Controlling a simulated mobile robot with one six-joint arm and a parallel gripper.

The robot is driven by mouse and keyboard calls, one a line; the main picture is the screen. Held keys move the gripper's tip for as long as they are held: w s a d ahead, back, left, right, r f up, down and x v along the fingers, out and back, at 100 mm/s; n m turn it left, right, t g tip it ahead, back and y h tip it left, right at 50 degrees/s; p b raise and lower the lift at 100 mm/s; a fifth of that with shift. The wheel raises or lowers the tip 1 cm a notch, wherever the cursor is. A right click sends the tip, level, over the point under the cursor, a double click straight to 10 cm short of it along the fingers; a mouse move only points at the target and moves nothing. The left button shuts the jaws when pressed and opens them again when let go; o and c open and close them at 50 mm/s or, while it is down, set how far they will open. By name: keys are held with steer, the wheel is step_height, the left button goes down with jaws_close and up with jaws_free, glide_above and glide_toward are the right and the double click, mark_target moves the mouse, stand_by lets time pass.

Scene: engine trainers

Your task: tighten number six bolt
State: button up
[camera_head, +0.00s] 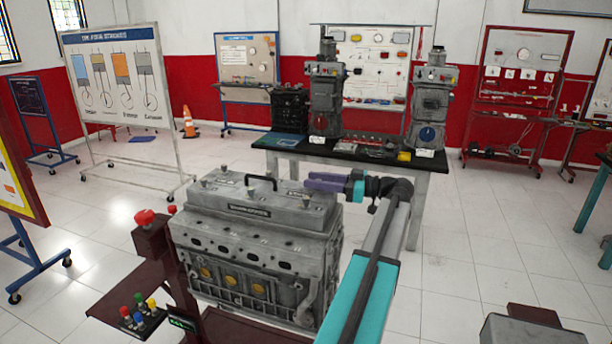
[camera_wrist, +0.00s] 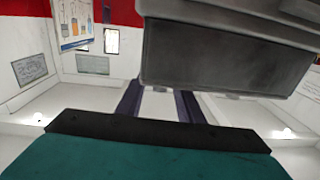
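The grey engine (camera_head: 255,240) stands on a dark red stand, with a black handle (camera_head: 262,180) on its top cover. Several small bolt heads show on the cover, one near its right end (camera_head: 306,199) and one near the middle (camera_head: 251,191). I cannot read numbers, so I cannot tell which is number six. My gripper (camera_head: 312,182) is at the engine's top right end, its purple fingers pointing left. In the wrist view my gripper (camera_wrist: 158,104) has its fingers apart with nothing between them. A large grey block face, apparently the engine, fills the upper right there.
A red button (camera_head: 145,217) and a small box with coloured buttons (camera_head: 141,318) are at the stand's left. Behind is a table (camera_head: 390,161) with other engines. Display boards line the walls.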

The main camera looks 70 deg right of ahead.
steer(key=shift+w+a+p, duration=0.15)
steer(key=shift+w+p, duration=0.1)
steer(key=shift+w, duration=0.6)
steer(key=shift+w+a+p, duration=0.1)
steer(key=shift+w+p, duration=0.1)
steer(key=shift+w, duration=0.65)
jaws_close()
